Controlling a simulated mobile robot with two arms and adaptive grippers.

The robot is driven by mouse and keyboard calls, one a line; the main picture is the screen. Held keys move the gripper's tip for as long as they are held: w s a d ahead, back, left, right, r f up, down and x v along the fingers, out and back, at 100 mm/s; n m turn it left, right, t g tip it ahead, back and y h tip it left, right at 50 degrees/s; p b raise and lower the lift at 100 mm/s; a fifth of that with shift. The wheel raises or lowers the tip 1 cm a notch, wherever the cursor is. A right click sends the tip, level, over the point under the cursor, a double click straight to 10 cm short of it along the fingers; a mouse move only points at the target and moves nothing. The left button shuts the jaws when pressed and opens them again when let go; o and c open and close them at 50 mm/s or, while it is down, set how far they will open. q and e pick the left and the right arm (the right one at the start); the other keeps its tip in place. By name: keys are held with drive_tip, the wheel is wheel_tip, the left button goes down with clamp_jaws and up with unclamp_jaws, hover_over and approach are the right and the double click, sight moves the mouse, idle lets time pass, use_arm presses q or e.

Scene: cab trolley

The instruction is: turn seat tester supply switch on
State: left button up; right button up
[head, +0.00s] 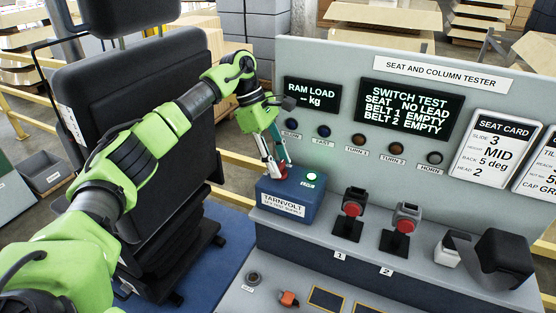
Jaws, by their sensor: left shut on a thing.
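The blue supply box (284,215), labelled TARNVOLT with a smaller line reading as a supply label, stands at the left end of the tester's ledge. A red switch part (279,176) shows on its top, mostly hidden by my fingers. My left gripper (276,167) points down over the box and is shut on this switch. A green lamp (308,177) glows on the box top right of the gripper. The seat and column tester's displays (411,109) are lit, reading "SEAT NO LEAD" and both belts "EMPTY". My right gripper is not in view.
A black seat (130,100) stands left of the tester, beside my left arm. Two red-button buckles (351,208) stand right of the box. A black strapped block (505,255) sits farther right. Seat cards (490,150) are on the panel.

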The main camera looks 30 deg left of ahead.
use_arm(q)
drive_tip(key=shift+r+m, duration=0.1)
drive_tip(key=shift+m, duration=0.2)
drive_tip(key=o, duration=1.1)
drive_tip(key=shift+a, duration=0.1)
drive_tip(key=v, duration=1.2)
drive_tip(key=shift+w, duration=0.15)
